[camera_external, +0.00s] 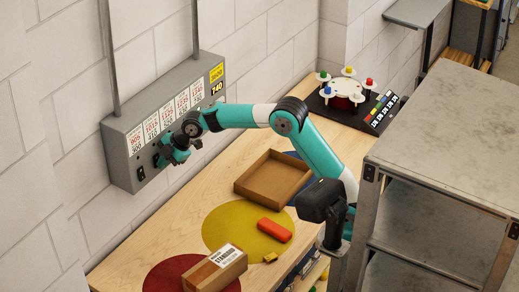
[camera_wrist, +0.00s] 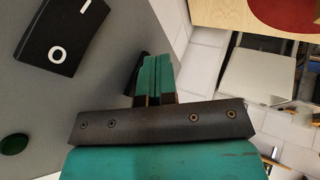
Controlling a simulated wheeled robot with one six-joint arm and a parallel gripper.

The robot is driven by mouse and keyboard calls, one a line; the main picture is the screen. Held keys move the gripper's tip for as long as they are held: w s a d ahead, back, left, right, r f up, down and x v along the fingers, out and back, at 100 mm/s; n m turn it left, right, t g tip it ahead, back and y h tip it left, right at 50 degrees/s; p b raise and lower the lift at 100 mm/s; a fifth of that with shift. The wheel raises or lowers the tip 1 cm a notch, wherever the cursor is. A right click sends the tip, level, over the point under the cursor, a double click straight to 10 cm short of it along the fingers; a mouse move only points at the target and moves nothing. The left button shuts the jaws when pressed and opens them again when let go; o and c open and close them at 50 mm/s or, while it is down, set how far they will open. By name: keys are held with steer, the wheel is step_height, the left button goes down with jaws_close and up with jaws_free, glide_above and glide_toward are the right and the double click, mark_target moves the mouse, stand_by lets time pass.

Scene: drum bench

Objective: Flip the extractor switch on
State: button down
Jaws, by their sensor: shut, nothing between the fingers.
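A grey switch panel (camera_external: 125,150) hangs on the wall at the left, with a row of white number labels and dark switches under them. One black switch (camera_external: 141,173) shows at its near end. My gripper (camera_external: 163,158) is at the panel's face, right of that switch, shut and empty. In the wrist view the shut teal fingers (camera_wrist: 155,78) are close to the grey panel face. A black rocker (camera_wrist: 65,36) marked I and O is up and left of them, apart from them. A dark part beside the fingertips is mostly hidden. I cannot tell which switch is the extractor's.
A green round button or lamp (camera_wrist: 14,144) is on the panel. The bench below holds a brown tray (camera_external: 272,180), a yellow disc (camera_external: 225,225), an orange block (camera_external: 275,230), a cardboard box (camera_external: 215,268) and a round stand with coloured knobs (camera_external: 345,90). A metal shelf (camera_external: 440,150) stands right.

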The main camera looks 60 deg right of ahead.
steer(key=shift+p, duration=0.3)
steer(key=shift+w, duration=0.1)
steer(key=shift+r+p, duration=0.55)
steer(key=shift+r, duration=0.2)
steer(key=s+d+r+b, duration=0.3)
steer(key=s+r+b, duration=0.2)
steer(key=s, duration=0.5)
step_height(320, 180, up, 2)
steer(key=shift+d, duration=0.3)
